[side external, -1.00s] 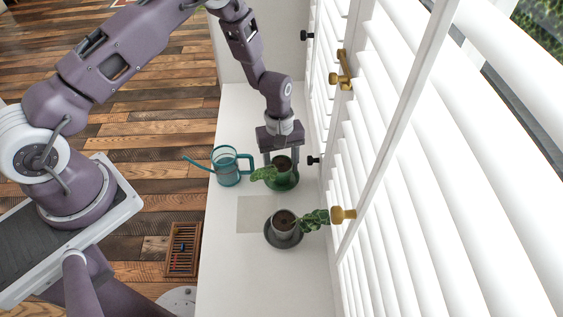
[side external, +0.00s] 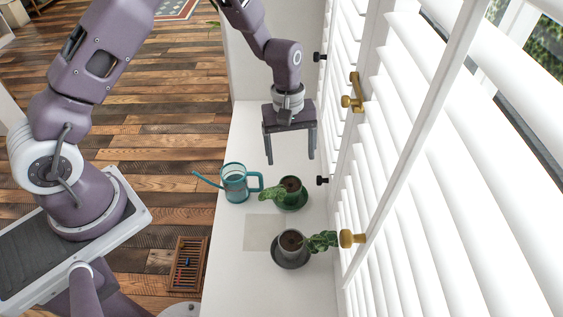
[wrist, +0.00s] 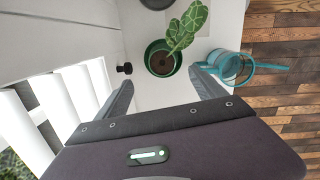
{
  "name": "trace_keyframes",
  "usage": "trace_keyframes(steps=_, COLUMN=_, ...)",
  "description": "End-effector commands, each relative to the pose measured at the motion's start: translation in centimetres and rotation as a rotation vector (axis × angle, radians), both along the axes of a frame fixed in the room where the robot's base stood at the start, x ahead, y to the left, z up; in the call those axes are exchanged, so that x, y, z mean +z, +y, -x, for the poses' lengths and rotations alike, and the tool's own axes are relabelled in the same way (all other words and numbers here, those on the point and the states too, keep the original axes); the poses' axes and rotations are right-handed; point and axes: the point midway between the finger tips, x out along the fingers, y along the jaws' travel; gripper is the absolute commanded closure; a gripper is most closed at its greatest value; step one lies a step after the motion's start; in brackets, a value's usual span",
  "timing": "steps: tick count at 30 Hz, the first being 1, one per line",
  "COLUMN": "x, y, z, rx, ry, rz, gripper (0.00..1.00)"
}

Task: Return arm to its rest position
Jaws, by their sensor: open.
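My gripper (side external: 290,160) is open and empty above the white sill, behind the green potted plant. In the wrist view its two fingers (wrist: 165,92) stand wide apart, with nothing between them. The green pot (side external: 292,205) holds a leafy plant and stands upright on the sill; it also shows in the wrist view (wrist: 152,65), ahead of the fingers and apart from them.
A teal watering can (side external: 235,185) stands left of the green pot. A grey pot (side external: 291,246) with a plant sits on a dark saucer nearer the camera. A wooden abacus-like frame (side external: 187,265) lies at lower left.

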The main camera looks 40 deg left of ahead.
Motion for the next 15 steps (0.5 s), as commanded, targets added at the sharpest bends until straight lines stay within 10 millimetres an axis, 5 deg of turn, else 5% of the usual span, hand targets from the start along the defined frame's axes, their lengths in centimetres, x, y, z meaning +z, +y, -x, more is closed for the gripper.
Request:
trace_keyframes(steps=3, x=10.0, y=0.4, z=1.6, rx=-0.166, ry=-0.124, rz=-0.004, gripper=0.20)
trace_keyframes(steps=7, x=19.2, y=1.3, z=6.8, rx=-0.381, ry=-0.254, rz=-0.044, gripper=0.20)
trace_keyframes(steps=12, x=26.1, y=2.6, z=16.0, rx=-0.639, ry=-0.405, rz=-0.149, gripper=0.20)
trace_keyframes(steps=15, x=27.3, y=3.3, z=20.7, rx=-0.758, ry=-0.468, rz=-0.220, gripper=0.20)
